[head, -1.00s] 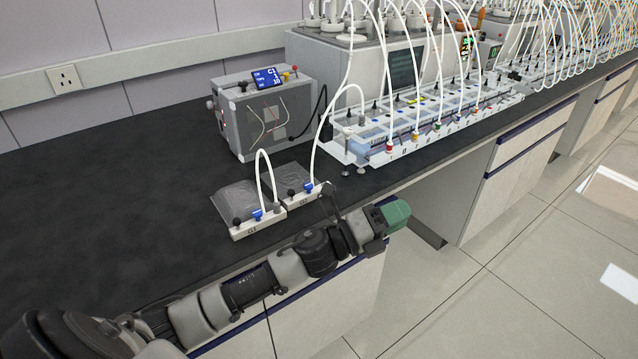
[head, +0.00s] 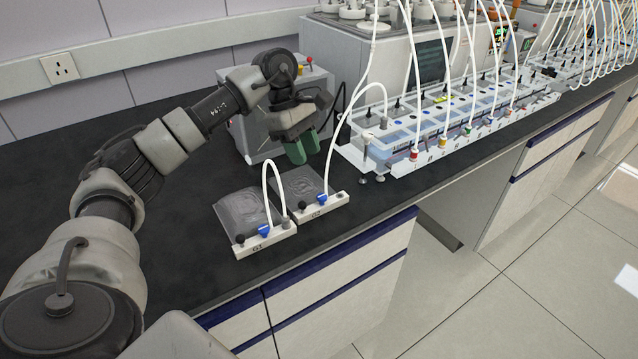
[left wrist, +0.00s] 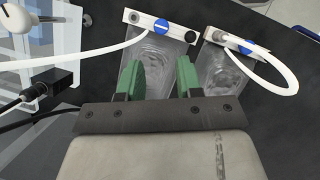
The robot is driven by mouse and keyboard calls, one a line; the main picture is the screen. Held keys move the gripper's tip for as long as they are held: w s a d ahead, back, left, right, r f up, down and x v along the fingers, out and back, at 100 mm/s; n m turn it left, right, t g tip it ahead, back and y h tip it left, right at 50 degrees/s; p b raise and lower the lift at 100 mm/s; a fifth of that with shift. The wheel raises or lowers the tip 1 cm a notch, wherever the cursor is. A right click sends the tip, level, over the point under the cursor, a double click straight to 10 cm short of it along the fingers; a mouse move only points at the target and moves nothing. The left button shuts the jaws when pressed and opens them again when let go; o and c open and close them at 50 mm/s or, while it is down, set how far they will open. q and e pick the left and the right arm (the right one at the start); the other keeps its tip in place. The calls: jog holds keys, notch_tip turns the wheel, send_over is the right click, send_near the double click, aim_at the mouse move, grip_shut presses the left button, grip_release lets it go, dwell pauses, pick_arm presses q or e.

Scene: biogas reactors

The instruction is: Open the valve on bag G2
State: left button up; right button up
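Bag G2 (head: 298,185) is a clear flat bag lying on the black bench, with a white front bar (head: 330,206) labelled G2. On the bar are a blue valve (head: 322,199), a black knob and a white tube. In the left wrist view the blue valve (left wrist: 161,26) shows beyond the fingertips, unobstructed. My left gripper (head: 303,148) has green fingers and hangs above and behind bag G2, apart from it. In the left wrist view the gripper (left wrist: 162,75) is open and empty, with bag film visible between its fingers. My right gripper is not in view.
Bag G1 (head: 242,212), with its own blue valve (head: 265,230) and looped tube, lies left of G2. A grey box device (head: 262,132) stands behind my gripper. A tube-filled rack (head: 450,125) stands to the right. The bench's left part is bare, apart from my arm above it.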

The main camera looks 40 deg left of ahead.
pick_arm(q)
send_over(321, 195)
jog(key=a, duration=0.2)
notch_tip(321, 195, down, 5)
jog(key=shift+r, duration=0.2)
jog(key=x, duration=0.3)
jog(key=shift+f+p, duration=0.25)
jog(key=shift+p, duration=0.1)
jog(key=shift+d+f, duration=0.25)
jog(key=shift+f, duration=0.15)
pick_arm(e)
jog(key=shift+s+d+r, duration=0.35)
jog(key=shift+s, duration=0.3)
pick_arm(q)
jog(key=c, duration=0.6)
jog(key=shift+c, duration=0.2)
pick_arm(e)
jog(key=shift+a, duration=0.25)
